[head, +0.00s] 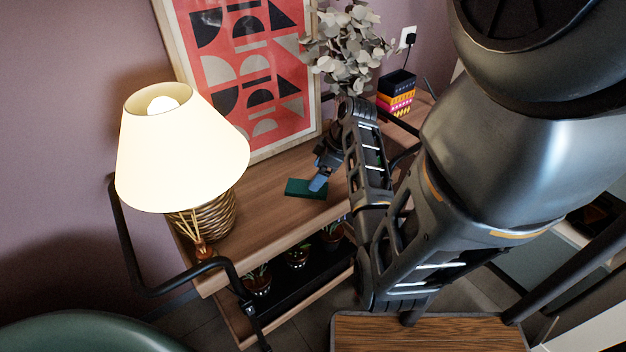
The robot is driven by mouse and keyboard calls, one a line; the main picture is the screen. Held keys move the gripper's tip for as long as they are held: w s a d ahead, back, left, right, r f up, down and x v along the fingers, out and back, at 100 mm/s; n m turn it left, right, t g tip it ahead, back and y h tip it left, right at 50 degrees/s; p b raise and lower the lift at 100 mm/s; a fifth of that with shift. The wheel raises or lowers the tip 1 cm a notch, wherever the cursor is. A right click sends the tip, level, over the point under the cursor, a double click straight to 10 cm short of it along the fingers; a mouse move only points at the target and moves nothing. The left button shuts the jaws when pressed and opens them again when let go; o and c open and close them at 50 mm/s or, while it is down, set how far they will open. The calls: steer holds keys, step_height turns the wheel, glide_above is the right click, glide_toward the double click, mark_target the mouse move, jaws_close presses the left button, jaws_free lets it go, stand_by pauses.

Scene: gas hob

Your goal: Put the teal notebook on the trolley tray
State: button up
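The teal notebook (302,188) lies flat on the wooden top of a stand (268,212) with black tubular rails. My gripper (319,182) reaches down from the upper right, with its bluish fingertips at the right part of the notebook. I cannot tell whether they touch it or how far apart they are. My arm hides much of the stand's right side. A wood-grained tray-like surface with a grey rim (430,335) shows at the bottom, partly behind my arm. I cannot tell for sure whether it is the trolley tray.
A lit lamp (180,150) with a wicker base stands left of the notebook, with a reed diffuser (203,248) in front. A framed print (245,70), a leafy plant (350,50) and stacked boxes (396,92) stand behind. Potted plants (297,257) sit on the lower shelf.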

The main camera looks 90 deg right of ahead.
steer(key=v, duration=0.6)
steer(key=shift+r, duration=0.35)
steer(key=shift+s, duration=0.1)
